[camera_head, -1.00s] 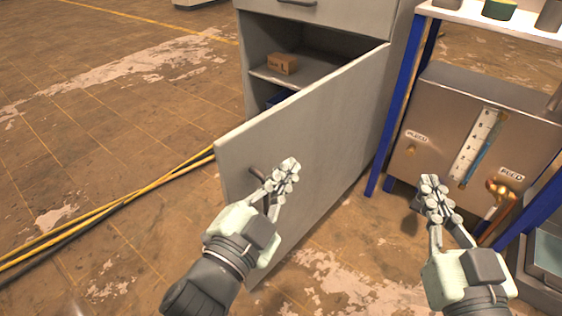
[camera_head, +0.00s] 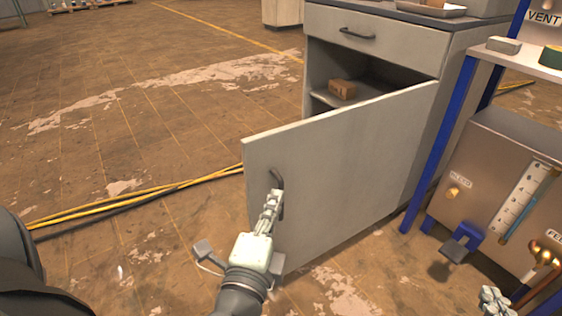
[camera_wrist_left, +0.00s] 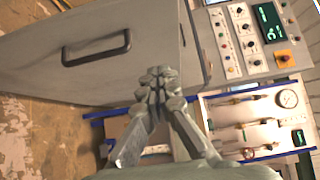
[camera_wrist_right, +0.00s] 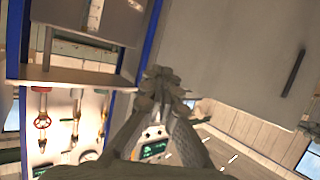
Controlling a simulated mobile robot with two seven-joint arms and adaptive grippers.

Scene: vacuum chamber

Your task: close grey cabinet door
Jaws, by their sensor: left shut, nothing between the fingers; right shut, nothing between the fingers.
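The grey cabinet (camera_head: 425,60) has its lower grey door (camera_head: 340,165) standing wide open, swung out toward me. The dark door handle (camera_head: 277,180) is near the door's free edge. A grey panel with a dark handle also shows in the left wrist view (camera_wrist_left: 97,47). My left gripper (camera_head: 271,205) is shut and empty, in front of the door's face near the handle; whether it touches the door I cannot tell. My right gripper (camera_head: 495,298) is shut and empty at the lower right, well apart from the door. It also shows in the right wrist view (camera_wrist_right: 163,85).
A small cardboard box (camera_head: 343,89) sits on the cabinet's shelf (camera_head: 323,95). A closed drawer (camera_head: 370,38) is above the opening. A blue-framed rack (camera_head: 436,150) with a metal gauge box stands close on the right. Yellow cables (camera_head: 130,200) lie on the floor at left, which is otherwise clear.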

